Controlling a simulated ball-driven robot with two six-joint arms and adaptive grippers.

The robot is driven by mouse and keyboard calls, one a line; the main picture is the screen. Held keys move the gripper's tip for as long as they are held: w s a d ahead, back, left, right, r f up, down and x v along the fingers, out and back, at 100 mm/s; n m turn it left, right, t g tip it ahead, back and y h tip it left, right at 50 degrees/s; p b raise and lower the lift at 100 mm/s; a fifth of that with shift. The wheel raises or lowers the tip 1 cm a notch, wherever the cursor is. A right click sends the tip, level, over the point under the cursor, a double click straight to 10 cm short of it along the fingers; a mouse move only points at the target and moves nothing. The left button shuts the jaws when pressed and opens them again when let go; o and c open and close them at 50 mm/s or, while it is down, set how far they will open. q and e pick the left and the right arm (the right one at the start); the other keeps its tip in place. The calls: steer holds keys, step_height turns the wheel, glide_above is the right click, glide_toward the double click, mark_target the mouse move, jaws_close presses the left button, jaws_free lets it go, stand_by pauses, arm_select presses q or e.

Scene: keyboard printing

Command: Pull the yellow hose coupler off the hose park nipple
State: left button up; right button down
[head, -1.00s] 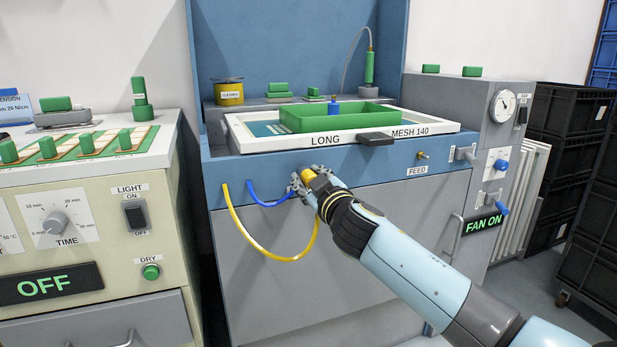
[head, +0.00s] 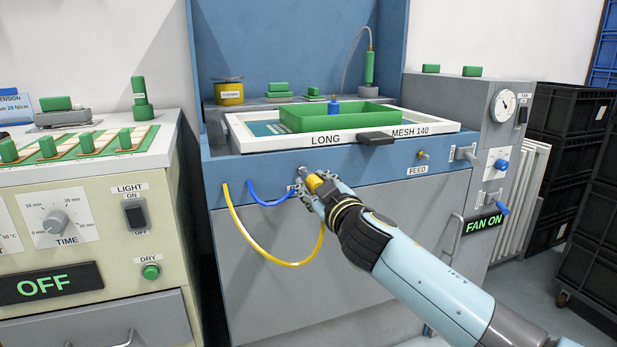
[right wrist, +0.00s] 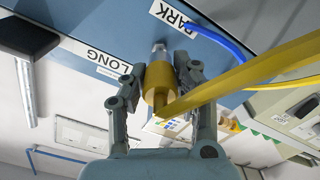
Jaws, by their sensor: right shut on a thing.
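The yellow hose coupler (head: 315,184) is held in my right gripper (head: 311,188), in front of the blue front panel. In the right wrist view, the fingers of my right gripper (right wrist: 157,88) are closed on both sides of the coupler (right wrist: 157,80). The silver park nipple (head: 304,171) shows on the panel just up and left of the coupler. In the right wrist view the nipple (right wrist: 159,48) lines up with the coupler's front end; I cannot tell whether they still touch. My left gripper is out of view.
The yellow hose (head: 262,260) loops from the panel to the coupler. A blue hose (head: 265,201) hangs beside it. A framed screen (head: 235,131) with a green tray (head: 300,118) lies above. The off-white cabinet (head: 90,200) stands left; the grey fan unit (head: 490,110) stands right.

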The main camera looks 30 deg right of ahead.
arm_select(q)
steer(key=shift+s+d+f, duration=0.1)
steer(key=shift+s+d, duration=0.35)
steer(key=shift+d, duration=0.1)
arm_select(e)
steer(key=shift+s+a+r, duration=0.1)
steer(key=shift+s, duration=0.25)
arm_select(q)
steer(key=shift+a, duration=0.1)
arm_select(e)
steer(key=shift+s+r, duration=0.15)
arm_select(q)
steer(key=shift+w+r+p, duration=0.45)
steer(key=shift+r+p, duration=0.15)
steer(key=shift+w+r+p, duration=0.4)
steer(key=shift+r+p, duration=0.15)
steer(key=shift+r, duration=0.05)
arm_select(e)
steer(key=s+r, duration=0.1)
steer(key=s+a+r, duration=0.1)
steer(key=s, duration=0.1)
steer(key=shift+s+r, duration=0.3)
steer(key=shift+r, duration=0.05)
steer(key=shift+d, duration=0.1)
